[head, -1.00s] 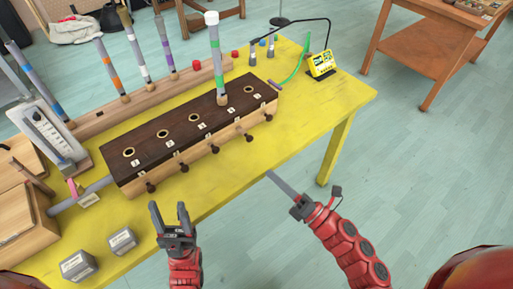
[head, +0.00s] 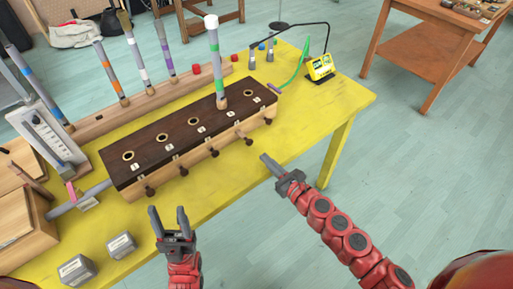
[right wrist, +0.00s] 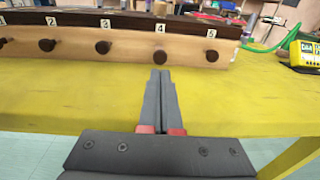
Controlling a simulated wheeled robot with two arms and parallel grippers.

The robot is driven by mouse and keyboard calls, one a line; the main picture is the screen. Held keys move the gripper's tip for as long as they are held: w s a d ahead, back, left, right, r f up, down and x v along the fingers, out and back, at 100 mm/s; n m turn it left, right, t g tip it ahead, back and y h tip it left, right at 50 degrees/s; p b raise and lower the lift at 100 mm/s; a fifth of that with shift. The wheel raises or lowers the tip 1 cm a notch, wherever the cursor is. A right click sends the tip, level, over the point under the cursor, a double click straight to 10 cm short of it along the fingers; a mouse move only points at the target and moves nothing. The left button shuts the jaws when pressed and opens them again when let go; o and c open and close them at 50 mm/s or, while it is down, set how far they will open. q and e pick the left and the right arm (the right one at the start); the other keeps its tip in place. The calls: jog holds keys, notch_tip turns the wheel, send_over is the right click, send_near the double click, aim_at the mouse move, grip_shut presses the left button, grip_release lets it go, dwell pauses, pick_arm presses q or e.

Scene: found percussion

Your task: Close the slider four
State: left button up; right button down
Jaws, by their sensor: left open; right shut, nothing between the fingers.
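The long wooden box (head: 195,160) with a dark top and numbered holes stands on the yellow table (head: 300,130). Several dark knobs line its front. The knob of slider four (head: 248,141) appears to stick out further than its neighbours; it also shows below label 4 in the right wrist view (right wrist: 159,55). My right gripper (head: 265,158) is shut and empty, a little in front of and below that knob, apart from it. In the right wrist view its fingertips (right wrist: 160,73) point at the knob. My left gripper (head: 168,210) is open and empty near the table's front edge.
A grey tube with a green band (head: 214,65) stands upright in the box's fourth hole. A yellow device (head: 320,67) with a green cable (head: 300,70) is at the right. Two grey blocks (head: 121,245) lie front left. The table right of the box is mostly clear.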

aim_at(251, 144)
jog(key=p+x, duration=0.1)
jog(key=x, duration=0.4)
jog(key=shift+r, duration=0.1)
jog(key=shift+w+a, duration=0.25)
jog(key=shift+w, duration=0.05)
